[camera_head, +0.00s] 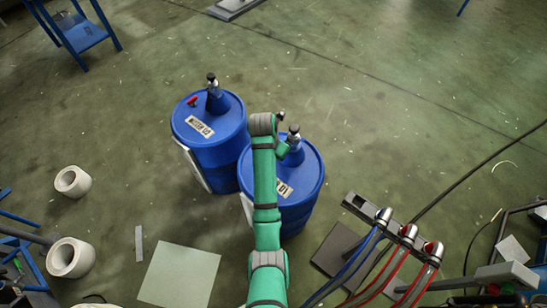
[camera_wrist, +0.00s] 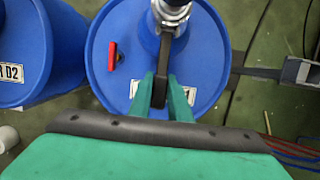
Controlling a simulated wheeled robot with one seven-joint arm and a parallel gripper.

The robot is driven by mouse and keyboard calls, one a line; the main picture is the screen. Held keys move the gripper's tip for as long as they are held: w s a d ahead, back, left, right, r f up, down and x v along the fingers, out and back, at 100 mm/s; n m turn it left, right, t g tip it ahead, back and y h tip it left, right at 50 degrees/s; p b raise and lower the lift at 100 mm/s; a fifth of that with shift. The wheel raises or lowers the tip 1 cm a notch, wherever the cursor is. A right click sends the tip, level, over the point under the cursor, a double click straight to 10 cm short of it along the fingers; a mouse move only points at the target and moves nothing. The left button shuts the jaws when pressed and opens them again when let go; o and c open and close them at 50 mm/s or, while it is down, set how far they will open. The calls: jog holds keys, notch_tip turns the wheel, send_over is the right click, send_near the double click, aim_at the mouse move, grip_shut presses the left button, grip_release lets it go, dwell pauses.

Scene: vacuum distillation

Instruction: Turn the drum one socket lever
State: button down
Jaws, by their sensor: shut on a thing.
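Drum one is the blue drum (camera_head: 312,170) on the right of the pair in the head view, partly hidden under my green arm. It fills the middle of the wrist view (camera_wrist: 105,88). A metal socket (camera_wrist: 172,8) stands on its raised blue neck, and the socket also shows in the head view (camera_head: 294,133). A dark lever (camera_wrist: 163,62) runs from the socket towards my gripper (camera_wrist: 164,88). The green fingers are shut on the lever, one on each side. In the head view my arm hides most of the grip.
A second blue drum (camera_head: 208,140), labelled D2 in the wrist view (camera_wrist: 22,50), stands close on the left. A red piece (camera_wrist: 112,57) sits on drum one's top. Hoses with metal couplings (camera_head: 408,232) are at the right. Floor behind the drums is clear.

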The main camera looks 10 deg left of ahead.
dwell(0.4)
jog(key=c, duration=1.6)
grip_release()
jog(key=shift+c, duration=0.2)
jog(key=v, duration=0.6)
jog(key=shift+r, duration=0.25)
jog(key=shift+s+r, duration=0.15)
jog(key=shift+r, duration=0.35)
